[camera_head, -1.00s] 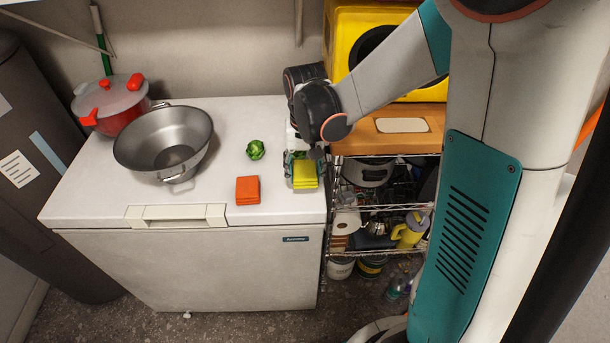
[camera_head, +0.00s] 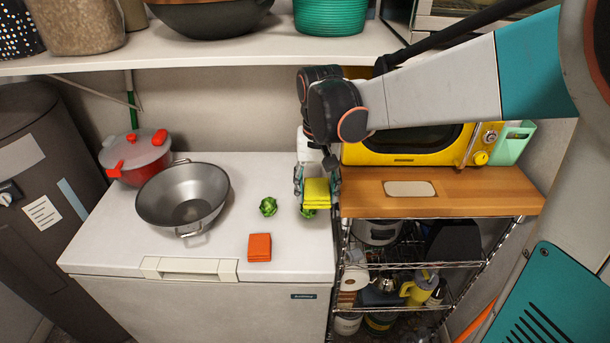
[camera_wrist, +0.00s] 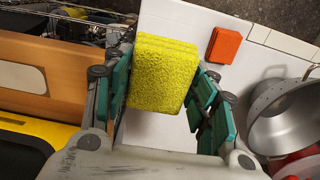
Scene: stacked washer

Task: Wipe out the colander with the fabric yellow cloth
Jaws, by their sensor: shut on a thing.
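The folded yellow cloth (camera_head: 316,193) is between the fingers of my gripper (camera_head: 316,192), near the right end of the white freezer top. In the wrist view the yellow cloth (camera_wrist: 163,74) sits between the teal finger pads of my gripper (camera_wrist: 160,90). The gripper is shut on it. The grey metal colander (camera_head: 183,197) stands upright on the left part of the freezer top, open side up, apart from the gripper. Its inside looks empty. Part of the colander also shows at the right of the wrist view (camera_wrist: 285,118).
A folded orange cloth (camera_head: 259,247) and a green vegetable (camera_head: 268,206) lie between colander and gripper. Another green thing is partly hidden under the yellow cloth. A red pot (camera_head: 135,158) stands behind the colander. A shelf (camera_head: 230,48) hangs above; a yellow microwave (camera_head: 410,146) is at right.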

